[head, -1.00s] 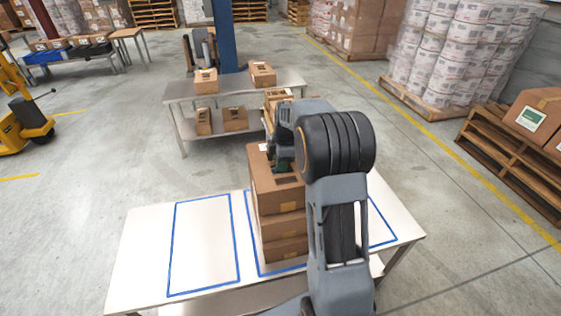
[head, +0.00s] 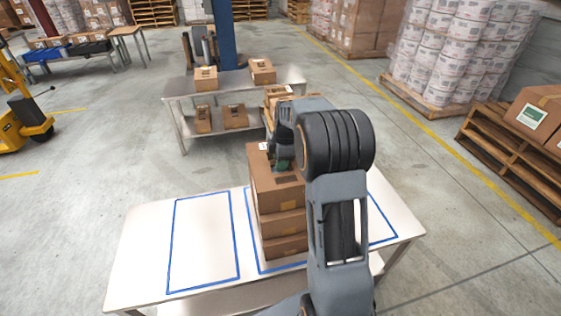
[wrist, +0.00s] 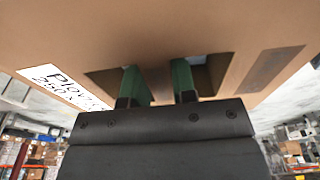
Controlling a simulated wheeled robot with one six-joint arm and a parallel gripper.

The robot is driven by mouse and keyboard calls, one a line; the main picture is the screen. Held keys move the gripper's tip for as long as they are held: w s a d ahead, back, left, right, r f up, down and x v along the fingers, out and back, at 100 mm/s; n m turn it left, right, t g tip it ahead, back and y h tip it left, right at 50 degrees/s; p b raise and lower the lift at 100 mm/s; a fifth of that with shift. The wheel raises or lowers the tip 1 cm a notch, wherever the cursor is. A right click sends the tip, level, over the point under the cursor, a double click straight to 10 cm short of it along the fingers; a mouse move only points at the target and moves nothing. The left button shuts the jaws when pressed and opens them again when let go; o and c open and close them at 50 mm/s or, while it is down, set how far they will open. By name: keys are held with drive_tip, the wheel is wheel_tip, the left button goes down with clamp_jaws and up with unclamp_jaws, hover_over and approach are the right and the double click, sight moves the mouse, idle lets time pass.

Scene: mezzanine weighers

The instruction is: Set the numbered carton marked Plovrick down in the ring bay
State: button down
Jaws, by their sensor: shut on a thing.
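The Plovrick carton (wrist: 215,30) fills the top of the wrist view; its white label (wrist: 65,88) shows "Plov", the rest cut off. My gripper (wrist: 160,85) has its green fingers in the carton's dark cut-out, shut on it. No ring mark is visible on the bays; my arm hides part of the right one.
The left blue-outlined bay (head: 203,245) on the near table is empty. A second table (head: 235,88) behind holds several cartons on its top and lower shelf. A blue column (head: 223,30) stands behind it.

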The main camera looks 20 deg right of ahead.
drive_tip(key=c, duration=0.8)
unclamp_jaws()
drive_tip(key=shift+c, duration=0.2)
